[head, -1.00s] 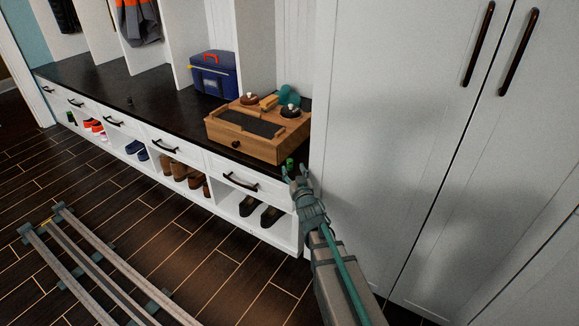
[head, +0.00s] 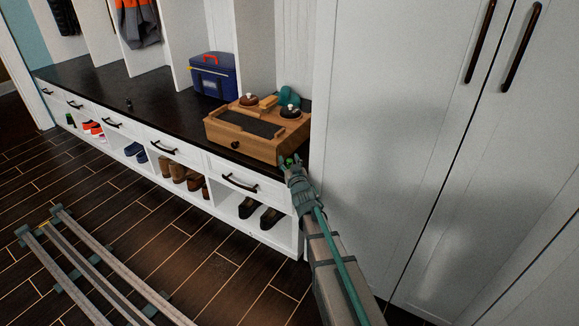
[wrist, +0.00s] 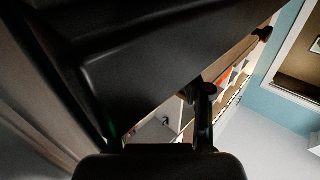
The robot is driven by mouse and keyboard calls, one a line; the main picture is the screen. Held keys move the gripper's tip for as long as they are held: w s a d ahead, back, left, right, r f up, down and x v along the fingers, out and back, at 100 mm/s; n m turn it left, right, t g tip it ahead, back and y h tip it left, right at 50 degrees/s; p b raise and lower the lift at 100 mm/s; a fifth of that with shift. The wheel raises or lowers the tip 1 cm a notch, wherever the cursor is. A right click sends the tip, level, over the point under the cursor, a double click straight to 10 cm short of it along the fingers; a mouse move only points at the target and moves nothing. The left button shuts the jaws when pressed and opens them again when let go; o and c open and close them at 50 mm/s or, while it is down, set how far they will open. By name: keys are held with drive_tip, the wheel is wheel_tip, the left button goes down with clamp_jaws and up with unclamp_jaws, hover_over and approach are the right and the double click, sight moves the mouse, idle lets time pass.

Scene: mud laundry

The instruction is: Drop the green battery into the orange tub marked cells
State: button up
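The small green battery (head: 289,162) stands near the right end of the black bench top, just in front of the wooden box. My gripper (head: 290,164) is at the bench's front edge, with its fingertips on either side of the battery. Its fingers look apart; I cannot tell whether they touch the battery. The wrist view shows dark finger parts (wrist: 160,125) with a gap between them, and I cannot make out the battery there. I cannot see an orange tub marked cells in either view.
The wooden box (head: 250,146) with knobs on top stands right behind the gripper. A tall white cabinet (head: 400,150) is close on the right. A blue case (head: 213,76) stands farther left on the bench. Shoes (head: 172,173) fill cubbies below; the bench's left stretch is mostly clear.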

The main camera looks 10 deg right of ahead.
sight(290, 159)
clamp_jaws()
drive_tip(key=shift+r, duration=0.1)
drive_tip(key=shift+r, duration=0.3)
wheel_tip(290, 159, up, 3)
drive_tip(key=shift+f+p, duration=0.2)
drive_tip(key=shift+p, duration=0.85)
drive_tip(key=s+r+p, duration=0.6)
drive_tip(key=s+r, duration=0.3)
drive_tip(key=s, duration=0.5)
drive_tip(key=shift+d+r+p, duration=0.3)
drive_tip(key=shift+d+p, duration=0.05)
